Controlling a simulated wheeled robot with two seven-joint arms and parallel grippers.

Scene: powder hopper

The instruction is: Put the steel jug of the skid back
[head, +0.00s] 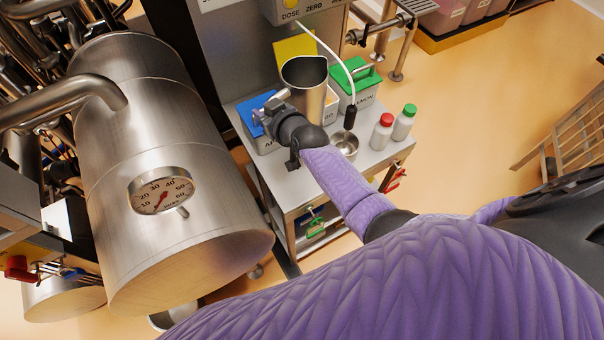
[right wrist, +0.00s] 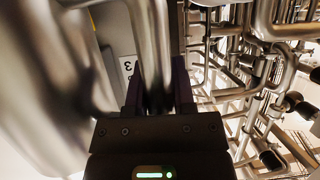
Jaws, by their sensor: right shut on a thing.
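The steel jug (head: 306,78) is in the head view over the steel cart top, in front of the lidded boxes, roughly upright with its open mouth up. My right gripper (head: 272,112) is at the jug's near left side and shut on it. In the right wrist view the fingers (right wrist: 158,98) close around a bright steel bar (right wrist: 150,45), which looks like the jug's handle. A blurred steel surface (right wrist: 45,80) fills the left of that view. The jug's base is partly hidden by the gripper, so I cannot tell whether it touches anything. My left gripper is not in view.
The cart top (head: 290,188) holds a blue-lidded box (head: 258,104), a green-lidded box (head: 357,82), a small steel cup (head: 345,146), a red-capped bottle (head: 382,131) and a green-capped bottle (head: 404,122). A large steel tank (head: 160,110) with a dial gauge (head: 160,191) stands at left.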

